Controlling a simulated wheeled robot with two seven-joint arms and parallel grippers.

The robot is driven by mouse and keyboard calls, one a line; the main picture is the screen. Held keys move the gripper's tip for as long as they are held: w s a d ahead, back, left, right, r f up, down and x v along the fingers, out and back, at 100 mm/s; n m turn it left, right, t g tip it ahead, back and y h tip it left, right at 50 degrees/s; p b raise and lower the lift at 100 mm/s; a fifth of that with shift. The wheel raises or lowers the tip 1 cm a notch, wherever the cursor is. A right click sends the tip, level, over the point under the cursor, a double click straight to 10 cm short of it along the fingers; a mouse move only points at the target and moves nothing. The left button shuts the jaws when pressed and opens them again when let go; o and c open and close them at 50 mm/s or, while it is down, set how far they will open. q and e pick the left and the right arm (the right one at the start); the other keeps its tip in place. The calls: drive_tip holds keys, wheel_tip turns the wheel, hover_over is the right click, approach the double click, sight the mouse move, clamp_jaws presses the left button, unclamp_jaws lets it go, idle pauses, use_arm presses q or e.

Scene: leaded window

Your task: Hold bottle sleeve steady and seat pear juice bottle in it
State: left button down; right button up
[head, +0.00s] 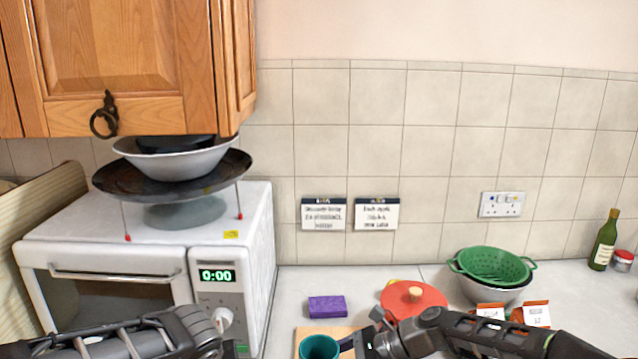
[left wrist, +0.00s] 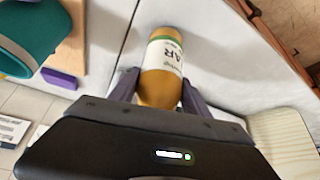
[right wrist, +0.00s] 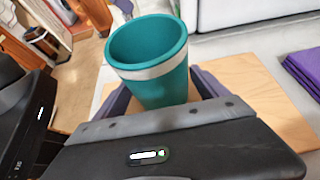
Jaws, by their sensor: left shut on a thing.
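The pear juice bottle (left wrist: 162,70) is yellow-orange with a green-edged white label. My left gripper (left wrist: 158,84) is shut on it, a finger on each side. The bottle sleeve (right wrist: 152,62) is a teal open-topped cup with a pale band below its rim; it also shows at the bottom edge of the head view (head: 319,347) and in the left wrist view (left wrist: 30,38). My right gripper (right wrist: 160,80) has its fingers against both sides of the sleeve and looks shut on it. The bottle and sleeve are apart. The left gripper's fingers are out of the head view.
A white microwave (head: 225,250) stands at left. A red lid (head: 420,298) and a green colander (head: 494,265) stand to the right, near a green bottle (head: 605,240).

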drive_tip(key=c, duration=0.7)
use_arm(q)
drive_tip(key=w+d+r+m+h, duration=0.1)
drive_tip(key=w+d+r, duration=0.1)
drive_tip(key=d+r, duration=0.7)
drive_tip(key=w+d+r+m+h, duration=0.1)
drive_tip(key=w+d+r+m, duration=0.1)
drive_tip(key=d+r, duration=0.6)
drive_tip(key=w+d, duration=0.1)
drive_tip(key=d, duration=0.1)
drive_tip(key=shift+w+d+r+m, duration=0.2)
drive_tip(key=shift+d+r+m, duration=0.1)
drive_tip(key=shift+d+r, duration=0.1)
